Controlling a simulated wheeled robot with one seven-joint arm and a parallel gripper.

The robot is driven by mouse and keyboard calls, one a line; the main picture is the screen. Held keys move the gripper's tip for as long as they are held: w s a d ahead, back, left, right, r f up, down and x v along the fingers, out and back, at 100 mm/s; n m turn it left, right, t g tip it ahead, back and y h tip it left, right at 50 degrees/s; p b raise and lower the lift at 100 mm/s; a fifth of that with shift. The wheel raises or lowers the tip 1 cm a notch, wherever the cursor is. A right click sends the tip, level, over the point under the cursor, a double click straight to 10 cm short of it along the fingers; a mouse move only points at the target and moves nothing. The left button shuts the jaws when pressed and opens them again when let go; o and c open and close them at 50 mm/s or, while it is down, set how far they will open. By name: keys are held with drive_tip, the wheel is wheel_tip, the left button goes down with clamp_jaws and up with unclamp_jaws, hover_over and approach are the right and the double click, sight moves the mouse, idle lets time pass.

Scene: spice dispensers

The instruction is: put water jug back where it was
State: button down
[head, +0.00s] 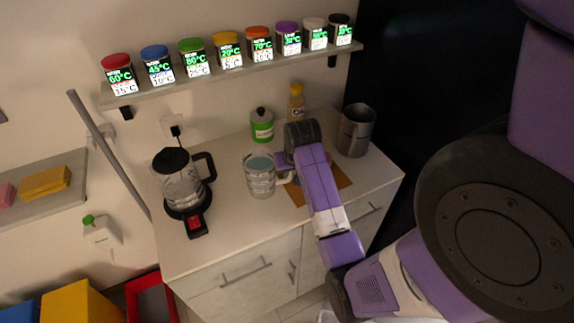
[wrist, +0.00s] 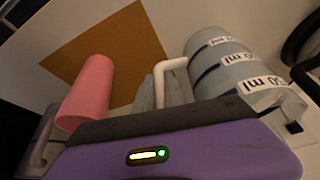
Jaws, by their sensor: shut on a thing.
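The water jug (head: 259,180) is a clear measuring jug with printed ml marks and a bluish top, left of my arm in the head view. In the wrist view the jug (wrist: 228,65) fills the upper right, with its pale handle (wrist: 172,66) toward my gripper. My gripper (wrist: 160,92) is shut on the handle. In the head view the arm's end hides most of the gripper. The jug looks close to upright over the white counter (head: 235,222); I cannot tell whether its base touches.
A black-lidded kettle (head: 180,187) stands left of the jug. A green jar (head: 262,126), a bottle (head: 296,103) and a dark grey pitcher (head: 355,132) stand behind. A shelf of dispensers (head: 228,53) hangs above.

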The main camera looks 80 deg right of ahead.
drive_tip(key=c, duration=1.4)
unclamp_jaws()
